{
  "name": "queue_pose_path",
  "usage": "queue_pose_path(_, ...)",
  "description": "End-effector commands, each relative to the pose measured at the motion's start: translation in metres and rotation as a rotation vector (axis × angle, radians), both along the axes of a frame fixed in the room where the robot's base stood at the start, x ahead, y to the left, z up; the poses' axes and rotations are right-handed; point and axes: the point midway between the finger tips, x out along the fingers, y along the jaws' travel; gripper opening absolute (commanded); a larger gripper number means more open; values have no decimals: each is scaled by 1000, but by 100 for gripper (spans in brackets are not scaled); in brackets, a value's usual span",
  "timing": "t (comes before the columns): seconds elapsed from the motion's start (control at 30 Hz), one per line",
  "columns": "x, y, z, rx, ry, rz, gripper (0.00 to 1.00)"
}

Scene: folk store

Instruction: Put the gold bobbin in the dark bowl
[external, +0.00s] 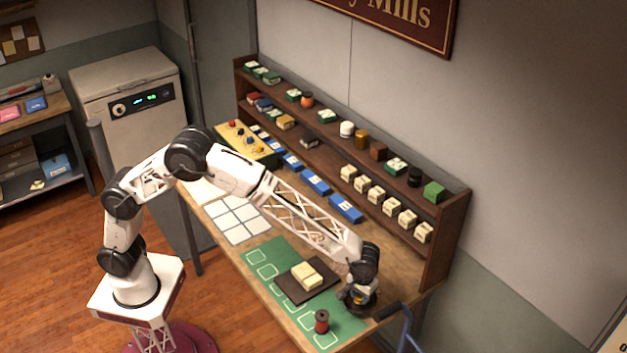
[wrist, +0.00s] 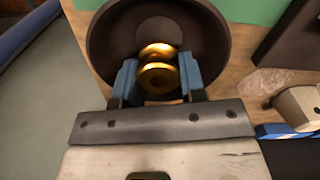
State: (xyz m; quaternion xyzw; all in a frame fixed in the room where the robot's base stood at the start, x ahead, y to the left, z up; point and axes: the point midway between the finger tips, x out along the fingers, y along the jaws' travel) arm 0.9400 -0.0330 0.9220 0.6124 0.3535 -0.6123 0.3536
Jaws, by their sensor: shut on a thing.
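The gold bobbin (wrist: 158,65) is shiny, and in the wrist view it sits between the two blue fingertips of my gripper (wrist: 158,80). My gripper is shut on it. The dark bowl (wrist: 103,40) is round and wide, and it lies directly behind and below the bobbin in the wrist view. I cannot tell whether the bobbin touches the bowl's bottom. In the external view my gripper (external: 355,294) points down at the bowl (external: 374,308) at the near right end of the table, hiding part of it.
A red bobbin (external: 321,321) stands on the green mat (external: 262,258) to the left of the bowl. A dark tray (external: 290,287) holds cream blocks. A shelf (external: 455,210) with several small goods runs along the wall. A blue handle (external: 407,320) is at the table's right edge.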

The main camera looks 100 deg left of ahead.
Motion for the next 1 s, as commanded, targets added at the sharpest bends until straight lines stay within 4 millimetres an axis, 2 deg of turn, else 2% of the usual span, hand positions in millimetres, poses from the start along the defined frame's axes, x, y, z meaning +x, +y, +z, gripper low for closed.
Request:
queue_pose_path(0.43, 0, 0, -4, 0, 0, 0, 15)
queue_pose_path(0.47, 0, 0, -4, 0, 0, 0, 41)
queue_pose_path(0.63, 0, 0, -4, 0, 0, 0, 67)
queue_pose_path(1.0, 0, 0, -4, 0, 0, 0, 67)
